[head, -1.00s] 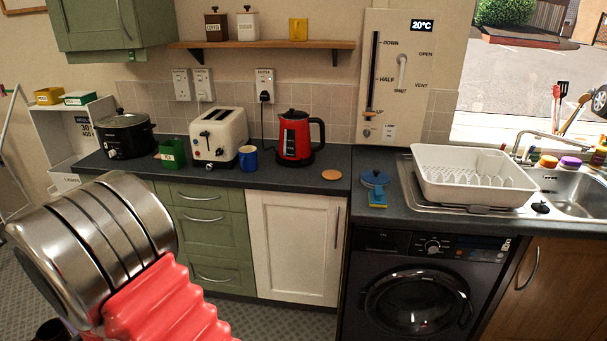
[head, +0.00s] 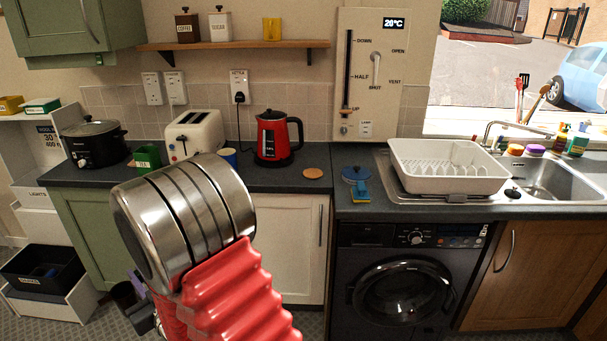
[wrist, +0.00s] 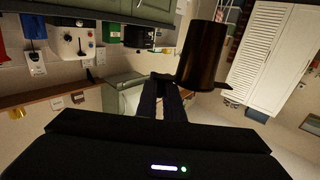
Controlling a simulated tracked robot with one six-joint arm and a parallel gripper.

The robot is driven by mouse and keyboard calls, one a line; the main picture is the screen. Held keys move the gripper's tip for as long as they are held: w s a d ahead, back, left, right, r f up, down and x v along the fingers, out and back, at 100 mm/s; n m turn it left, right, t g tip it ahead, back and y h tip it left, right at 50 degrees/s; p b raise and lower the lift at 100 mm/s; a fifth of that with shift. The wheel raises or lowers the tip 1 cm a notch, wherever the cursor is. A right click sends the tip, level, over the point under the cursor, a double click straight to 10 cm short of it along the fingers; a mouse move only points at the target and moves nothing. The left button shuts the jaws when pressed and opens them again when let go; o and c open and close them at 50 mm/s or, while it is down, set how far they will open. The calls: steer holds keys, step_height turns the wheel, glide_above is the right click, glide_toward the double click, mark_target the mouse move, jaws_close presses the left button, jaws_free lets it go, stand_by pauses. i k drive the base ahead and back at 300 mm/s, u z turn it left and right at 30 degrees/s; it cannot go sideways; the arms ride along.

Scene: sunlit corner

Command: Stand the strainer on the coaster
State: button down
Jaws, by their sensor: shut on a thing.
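The coaster (head: 314,173), a flat round orange-brown disc, lies bare on the dark counter right of the red kettle. My gripper (wrist: 165,82) is shut on a dark brown cylinder, which I take for the strainer (wrist: 204,52); a small tab sticks out at one end. In the head view my gripper (head: 143,316) is low at the left, mostly behind my arm. The strainer (head: 122,293) shows there as a small dark cylinder in front of the green cabinets, below counter height and well left of the coaster.
The red kettle (head: 275,138) stands left of the coaster. A blue round thing (head: 355,173) and a blue-yellow sponge (head: 361,191) lie to its right. A white dish rack (head: 447,170) stands by the sink. Counter around the coaster is clear. A black crate (head: 42,272) sits low left.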

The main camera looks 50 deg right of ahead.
mark_target(313, 173)
steer(key=z, duration=0.65)
steer(key=i, duration=1)
